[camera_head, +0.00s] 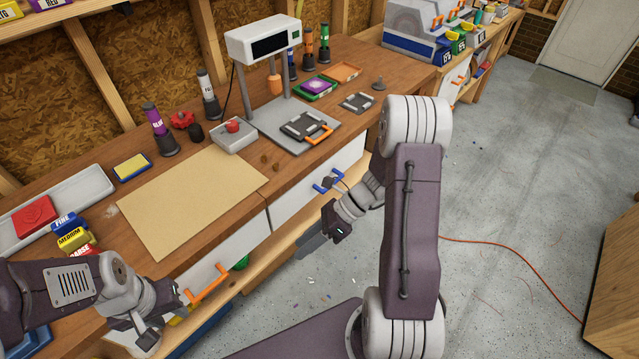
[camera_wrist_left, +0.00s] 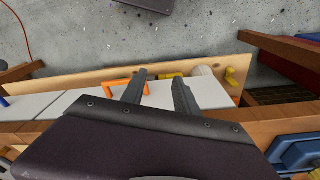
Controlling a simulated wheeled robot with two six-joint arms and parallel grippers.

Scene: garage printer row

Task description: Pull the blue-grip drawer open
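The drawer with the blue grip has a white front (camera_head: 296,207) under the bench top and looks closed. Its blue handle (camera_head: 328,181) is in the middle of the head view, and a bit of blue shows at the left edge of the left wrist view (camera_wrist_left: 4,101). My right gripper (camera_head: 312,246) hangs in front of that drawer, lower than the handle and apart from it; its finger gap is not clear. My left gripper (camera_wrist_left: 159,88) is open and empty, beside the orange handle (camera_wrist_left: 120,88) of the neighbouring drawer, with its fingers partly hidden in the head view.
The wooden bench top (camera_head: 330,130) holds a cardboard sheet (camera_head: 190,200), a scale-like stand (camera_head: 290,128) and several small items. A wooden lower shelf (camera_head: 255,262) juts below the drawers. The concrete floor (camera_head: 520,180) is open at right, crossed by an orange cord (camera_head: 510,250).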

